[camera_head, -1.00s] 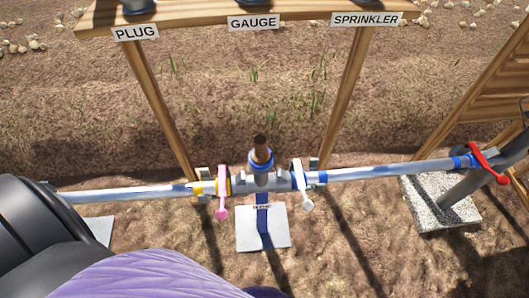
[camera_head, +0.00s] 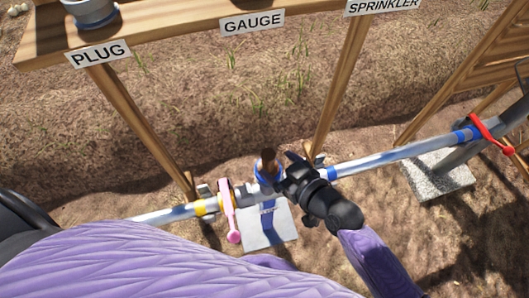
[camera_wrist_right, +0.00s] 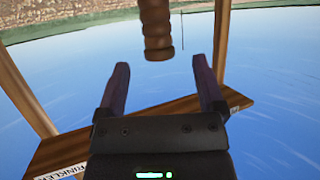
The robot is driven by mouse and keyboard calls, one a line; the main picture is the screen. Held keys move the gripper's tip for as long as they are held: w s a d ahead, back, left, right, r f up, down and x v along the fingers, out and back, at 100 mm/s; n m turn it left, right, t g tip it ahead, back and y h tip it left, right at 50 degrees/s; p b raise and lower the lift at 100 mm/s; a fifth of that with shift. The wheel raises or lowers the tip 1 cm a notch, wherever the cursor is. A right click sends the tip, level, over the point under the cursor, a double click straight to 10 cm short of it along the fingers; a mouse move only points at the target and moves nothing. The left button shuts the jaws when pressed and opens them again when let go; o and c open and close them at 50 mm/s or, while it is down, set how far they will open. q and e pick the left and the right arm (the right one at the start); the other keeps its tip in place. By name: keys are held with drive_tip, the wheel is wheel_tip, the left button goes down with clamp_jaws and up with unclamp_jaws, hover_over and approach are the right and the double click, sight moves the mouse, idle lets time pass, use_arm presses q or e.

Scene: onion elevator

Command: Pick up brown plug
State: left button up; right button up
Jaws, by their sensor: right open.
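The brown plug (camera_head: 268,160) stands upright in a blue-collared fitting (camera_head: 266,175) on the metal pipe in the head view. In the right wrist view the plug (camera_wrist_right: 156,30) hangs into the picture from the top, just beyond the fingertips and roughly between them. My right gripper (camera_head: 284,163) is beside the plug, on its right in the head view. In the wrist view its two fingers (camera_wrist_right: 164,66) are apart with nothing between them. Whether a finger touches the plug cannot be told. My left gripper is not in view.
A wooden shelf (camera_head: 185,38) with PLUG, GAUGE and SPRINKLER labels runs behind the pipe (camera_head: 390,153). A grey cup-like holder (camera_head: 92,10) sits above the PLUG label. A pink valve handle (camera_head: 229,212) is left of the plug, a red handle (camera_head: 490,133) far right.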

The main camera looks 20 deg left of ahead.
sight(273, 161)
drive_tip(key=x, duration=0.2)
drive_tip(key=b+x, duration=0.1)
drive_tip(key=x, duration=0.1)
drive_tip(key=b+x, duration=0.1)
drive_tip(key=x, duration=0.1)
drive_tip(key=shift+d+f, duration=0.1)
drive_tip(key=shift+f, duration=0.15)
drive_tip(key=shift+w+a, duration=0.2)
drive_tip(key=shift+a, duration=0.05)
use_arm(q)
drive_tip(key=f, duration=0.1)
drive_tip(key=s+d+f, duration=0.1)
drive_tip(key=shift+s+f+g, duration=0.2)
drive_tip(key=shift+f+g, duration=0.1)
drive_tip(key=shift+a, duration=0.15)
use_arm(e)
clamp_jaws()
